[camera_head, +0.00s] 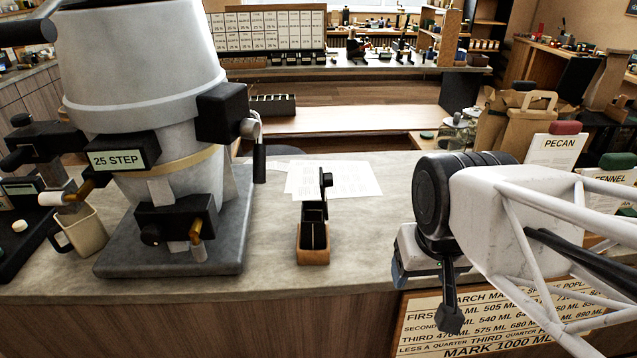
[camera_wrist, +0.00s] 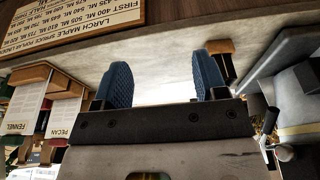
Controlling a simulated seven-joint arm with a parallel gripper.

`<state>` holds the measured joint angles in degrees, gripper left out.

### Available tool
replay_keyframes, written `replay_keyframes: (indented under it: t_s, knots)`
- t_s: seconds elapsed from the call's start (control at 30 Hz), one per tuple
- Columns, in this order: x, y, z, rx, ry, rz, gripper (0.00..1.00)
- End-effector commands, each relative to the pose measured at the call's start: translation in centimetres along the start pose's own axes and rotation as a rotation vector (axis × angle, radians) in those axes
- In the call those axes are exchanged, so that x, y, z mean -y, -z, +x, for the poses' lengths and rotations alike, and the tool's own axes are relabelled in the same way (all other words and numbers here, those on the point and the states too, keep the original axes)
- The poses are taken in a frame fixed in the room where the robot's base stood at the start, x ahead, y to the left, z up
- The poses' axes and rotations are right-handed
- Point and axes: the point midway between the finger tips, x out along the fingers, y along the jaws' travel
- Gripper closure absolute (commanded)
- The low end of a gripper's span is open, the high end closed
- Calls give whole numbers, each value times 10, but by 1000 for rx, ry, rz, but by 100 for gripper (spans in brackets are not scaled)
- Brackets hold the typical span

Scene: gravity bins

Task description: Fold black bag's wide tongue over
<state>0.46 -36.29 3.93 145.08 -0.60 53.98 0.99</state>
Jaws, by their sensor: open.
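No thing is clearly a black bag. The closest match is a small black open-topped piece (camera_head: 314,212) in a wooden block (camera_head: 313,257), mid-counter in the head view. A narrow dark upright part (camera_head: 326,185) rises at its back right; I cannot tell whether this is a tongue. My gripper (camera_head: 449,318) hangs to the right of it, near the counter's front edge. In the wrist view my gripper (camera_wrist: 164,80) is open, its two blue pads apart with nothing between them. A wooden block (camera_wrist: 221,47) shows beside the right-hand pad, partly hidden.
A large grey hopper (camera_head: 140,55) on a dark base (camera_head: 180,260) stands left. Brown paper bags (camera_head: 512,125) and a PECAN card (camera_head: 552,152) stand right. A white sheet (camera_head: 332,180) lies behind the block. The counter between block and gripper is clear.

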Motion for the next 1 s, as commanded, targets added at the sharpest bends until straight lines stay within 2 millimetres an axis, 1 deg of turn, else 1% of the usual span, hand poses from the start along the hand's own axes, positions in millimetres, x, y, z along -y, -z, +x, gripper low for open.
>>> replay_keyframes:
  t_s: [0.17, 0.4, 0.57, 0.67, 0.87, 1.0]
  knots:
    - [0, 0, 0, 0, 0, 0, 34]
    - [2, 2, 2, 19, 15, 26, 0]
    - [8, 7, 8, 77, 62, 110, 0]
    - [14, 13, 14, 137, 110, 197, 0]
    - [31, 31, 27, 296, 232, 416, 0]
    - [43, 48, 34, 417, 320, 575, 0]
